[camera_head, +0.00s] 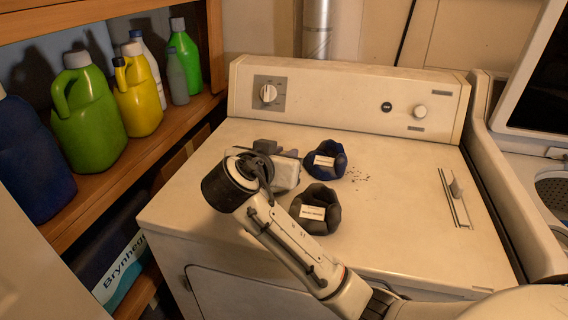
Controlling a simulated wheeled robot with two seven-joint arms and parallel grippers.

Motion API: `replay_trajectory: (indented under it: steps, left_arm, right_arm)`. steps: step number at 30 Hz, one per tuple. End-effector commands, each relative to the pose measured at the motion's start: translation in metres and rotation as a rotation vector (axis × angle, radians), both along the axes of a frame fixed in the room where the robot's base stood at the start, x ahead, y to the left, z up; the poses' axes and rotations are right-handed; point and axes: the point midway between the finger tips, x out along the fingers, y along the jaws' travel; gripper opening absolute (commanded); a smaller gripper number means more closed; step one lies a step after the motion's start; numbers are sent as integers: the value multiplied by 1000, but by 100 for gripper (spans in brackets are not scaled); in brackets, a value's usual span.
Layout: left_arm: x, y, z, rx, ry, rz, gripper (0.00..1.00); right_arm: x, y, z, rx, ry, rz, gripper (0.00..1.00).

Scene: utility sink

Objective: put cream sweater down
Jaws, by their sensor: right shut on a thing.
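My right gripper (277,158) is over the dryer top, left of the middle, with my forearm reaching in from the lower right. It is shut, and my wrist and the gripper's body hide most of what is between its fingers. A blue rolled bundle (338,166) with a white label lies just right of the gripper. A dark grey bundle (328,220) with a white label lies nearer, beside my forearm. My left gripper is not in view.
The dryer's control panel (340,97) rises at the back. A wooden shelf (160,150) with several bottles stands at the left, and a washer (530,190) at the right. The dryer top's right half is mostly clear.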

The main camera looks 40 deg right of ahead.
Motion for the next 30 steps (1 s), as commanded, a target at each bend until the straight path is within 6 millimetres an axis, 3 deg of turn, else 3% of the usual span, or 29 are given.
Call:
replay_trajectory:
  steps: [5,17,18,20,30]
  left_arm:
    - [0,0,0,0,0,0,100]
    - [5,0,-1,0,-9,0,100]
    - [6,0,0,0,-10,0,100]
    - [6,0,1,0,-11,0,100]
    - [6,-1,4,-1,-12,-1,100]
  right_arm:
    - [0,0,-21,-2,2,1,0]
    - [0,0,-27,0,0,1,0]
    - [0,0,-26,0,1,1,25]
    - [0,0,-26,0,1,1,35]
    - [0,0,-23,-1,0,1,37]
